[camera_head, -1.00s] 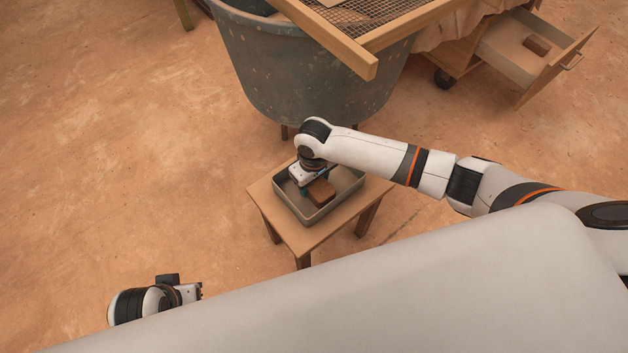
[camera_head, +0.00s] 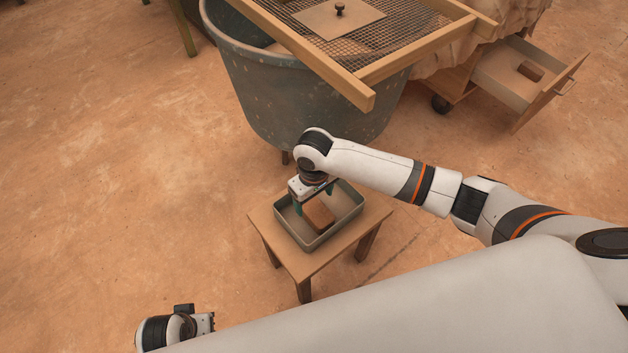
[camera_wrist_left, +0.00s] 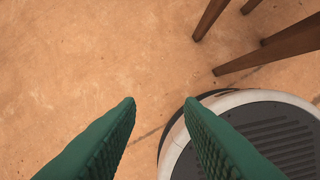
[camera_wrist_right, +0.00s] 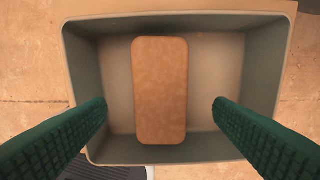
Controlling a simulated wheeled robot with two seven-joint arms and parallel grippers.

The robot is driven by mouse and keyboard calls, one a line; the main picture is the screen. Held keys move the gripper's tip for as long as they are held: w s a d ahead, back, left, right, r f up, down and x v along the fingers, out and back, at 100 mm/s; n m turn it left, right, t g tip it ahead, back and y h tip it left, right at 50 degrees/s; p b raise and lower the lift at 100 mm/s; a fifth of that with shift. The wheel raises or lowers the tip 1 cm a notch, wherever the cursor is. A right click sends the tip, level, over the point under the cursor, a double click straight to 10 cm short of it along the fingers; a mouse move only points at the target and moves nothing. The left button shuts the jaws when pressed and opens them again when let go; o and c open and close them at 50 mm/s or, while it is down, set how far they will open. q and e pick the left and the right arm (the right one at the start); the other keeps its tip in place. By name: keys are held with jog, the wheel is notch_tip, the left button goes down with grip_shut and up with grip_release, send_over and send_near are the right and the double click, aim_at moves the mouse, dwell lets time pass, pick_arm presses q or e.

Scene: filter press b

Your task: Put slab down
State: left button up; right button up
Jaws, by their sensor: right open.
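The slab is a brown rounded block (camera_head: 319,215) lying in a grey-green rectangular tray (camera_head: 352,212) on a small wooden table. In the right wrist view the slab (camera_wrist_right: 160,90) lies flat on the tray floor (camera_wrist_right: 215,75), clear of the tray walls. My right gripper (camera_head: 313,203) is just above the tray; its green fingers (camera_wrist_right: 160,112) are spread on both sides of the slab with gaps, not touching it. My left gripper (camera_wrist_left: 162,100) is open and empty, away from the table at the lower left of the head view (camera_head: 207,323).
A big dark tub (camera_head: 260,95) with a wood-framed mesh screen (camera_head: 365,45) stands behind the small table (camera_head: 275,240). An open drawer (camera_head: 510,80) at the upper right holds another brown block (camera_head: 530,71). The floor at left is clear.

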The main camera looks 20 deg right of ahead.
aim_at(314, 209)
pick_arm(q)
notch_tip(314, 209, down, 6)
jog(key=s+p, duration=0.1)
jog(key=shift+s, duration=0.2)
pick_arm(e)
notch_tip(314, 209, up, 6)
jog(key=shift+r, duration=0.15)
